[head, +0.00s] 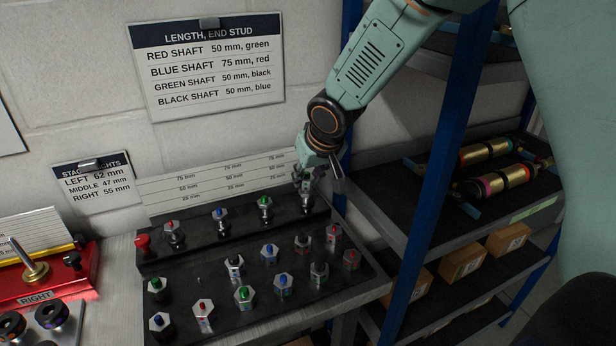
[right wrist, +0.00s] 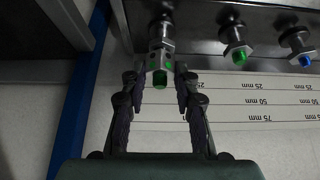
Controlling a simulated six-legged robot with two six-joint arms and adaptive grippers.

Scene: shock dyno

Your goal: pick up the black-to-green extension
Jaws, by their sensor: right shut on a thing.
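My right gripper (head: 306,176) reaches down to the right end of the back row on the black rack (head: 205,292). It is shut on an extension with a green end stud (right wrist: 160,78). In the right wrist view this extension stands between the fingertips (right wrist: 162,66), with metal and dark parts beyond the stud; its shaft colour is hard to tell. It still seems to be at its place in the rack, and I cannot tell whether it is lifted. Left of it stand a green-tipped extension (head: 265,208) and a blue-tipped one (head: 221,218). My left gripper is not in view.
Several more extensions with red, blue and green tips stand in the front rows. A length sign (head: 210,65) hangs on the wall. A red stand marked RIGHT (head: 60,290) is at left. A blue shelf post (head: 440,150) and shelves stand close on the right.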

